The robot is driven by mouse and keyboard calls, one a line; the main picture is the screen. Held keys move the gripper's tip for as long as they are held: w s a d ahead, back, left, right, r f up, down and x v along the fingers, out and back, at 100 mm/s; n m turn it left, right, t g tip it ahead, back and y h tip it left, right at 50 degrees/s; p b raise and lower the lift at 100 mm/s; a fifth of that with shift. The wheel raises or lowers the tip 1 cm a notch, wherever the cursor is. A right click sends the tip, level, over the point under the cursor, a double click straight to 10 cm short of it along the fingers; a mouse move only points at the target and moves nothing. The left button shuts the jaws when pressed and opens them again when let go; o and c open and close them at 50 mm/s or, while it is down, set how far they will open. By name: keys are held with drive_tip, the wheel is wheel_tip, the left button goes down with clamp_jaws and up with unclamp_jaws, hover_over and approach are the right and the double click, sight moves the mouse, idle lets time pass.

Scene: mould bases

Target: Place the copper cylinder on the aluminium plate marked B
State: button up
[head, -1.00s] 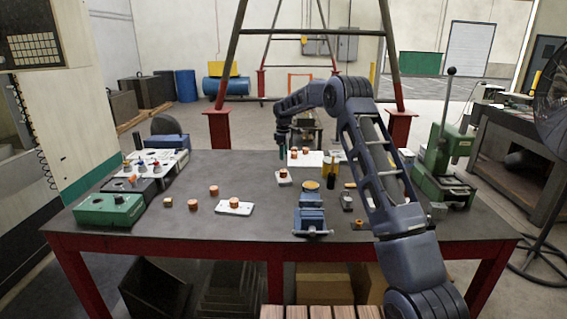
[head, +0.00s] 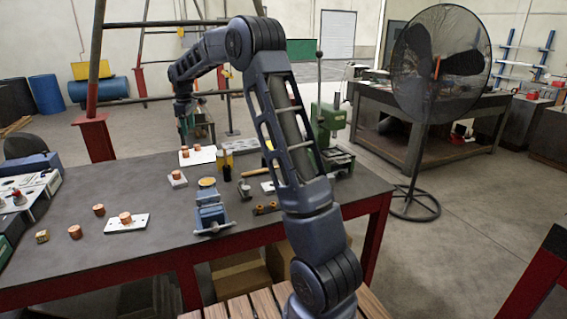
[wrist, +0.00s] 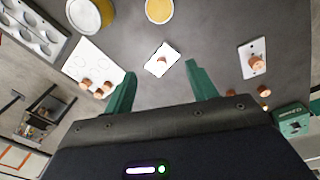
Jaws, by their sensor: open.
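A nearer white plate (head: 138,223) bears another copper cylinder (head: 125,218). Two copper cylinders (head: 75,232) stand loose left of it. No letter on any plate is readable.
A blue vice (head: 210,215) stands at the bench's front edge. A brass block (head: 42,236) lies left. A fan (head: 440,60) stands right.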

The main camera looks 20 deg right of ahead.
drive_tip(key=s+d+r+m+t, duration=0.1)
drive_tip(key=s+d+r+m, duration=0.15)
drive_tip(key=s+d, duration=0.4)
drive_tip(key=s+d+r+m, duration=0.1)
drive_tip(key=s+d+r, duration=0.25)
drive_tip(key=s, duration=0.55)
drive_tip(key=s+d+r+m+t, duration=0.15)
drive_tip(key=s+d+r, duration=0.25)
drive_tip(key=s, duration=0.4)
drive_tip(key=s+d+f+m, duration=0.2)
drive_tip(key=s, duration=0.7)
drive_tip(key=s+d+f+m, duration=0.3)
drive_tip(key=s, duration=0.5)
drive_tip(key=s+d+f+m+t, duration=0.1)
drive_tip(key=s+d+f+m, duration=0.1)
drive_tip(key=s, duration=0.7)
drive_tip(key=shift+s+d+f+m, duration=0.3)
drive_tip(key=shift+d+f, duration=0.25)
